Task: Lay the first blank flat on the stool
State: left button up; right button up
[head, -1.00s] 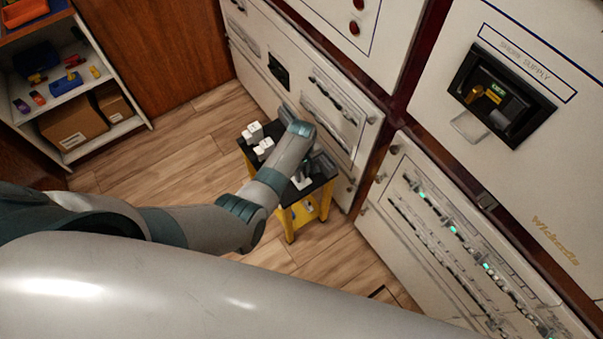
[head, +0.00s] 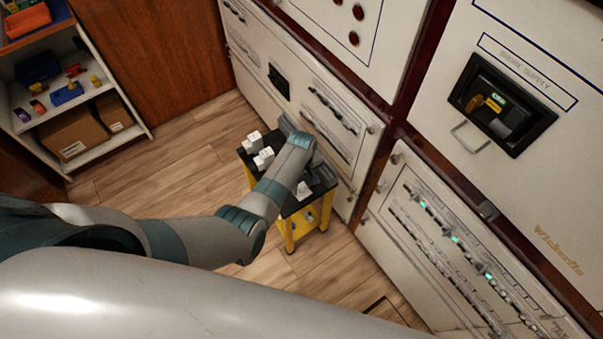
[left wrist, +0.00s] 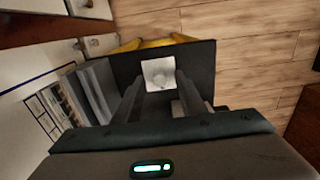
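The stool (head: 289,232) has a black top and a yellow frame, and stands by the white cabinet wall. Two white blocks (head: 265,157) sit at the left end of its top, partly behind my left arm. Another white piece (head: 303,190) is on the right part of the top. In the left wrist view my left gripper (left wrist: 158,82) points at the stool top (left wrist: 203,62), its two fingers apart, with a white piece (left wrist: 157,73) showing in the gap on the black top. The fingers appear clear of it. In the head view the left fingers are mostly hidden by the arm. My right gripper is not in view.
White cabinets with a row of breakers (head: 455,240) stand on the right, and a black recessed supply unit (head: 502,103) is above. A shelf (head: 110,140) with boxes and small coloured items is at the left. The wooden floor (head: 165,165) between is clear.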

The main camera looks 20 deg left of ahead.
pick_arm(q)
notch_tip(320, 180, up, 17)
dwell(0.7)
dwell(0.9)
jog(key=s+a+f+m+t, duration=0.1)
jog(key=s+a+m, duration=0.2)
jog(key=s, duration=0.5)
jog(key=s+a+f+m+t, duration=0.1)
jog(key=s+a+f+m, duration=0.15)
jog(key=s, duration=0.65)
jog(key=s+r+m+t, duration=0.1)
jog(key=s+r+m, duration=0.25)
jog(key=s, duration=0.35)
jog(key=s+r+m+t, duration=0.1)
jog(key=s+r+m, duration=0.25)
jog(key=s, duration=0.35)
notch_tip(320, 180, down, 27)
jog(key=s+g, duration=0.1)
jog(key=g, duration=0.1)
jog(key=s+a+f, duration=0.2)
jog(key=s+f, duration=0.7)
jog(key=f, duration=0.1)
jog(key=s+a+f+g+b, duration=0.1)
jog(key=s+f, duration=0.8)
jog(key=shift+s+a+f+b, duration=0.25)
jog(key=shift+a+f+b, duration=0.05)
jog(key=shift+a+f, duration=0.1)
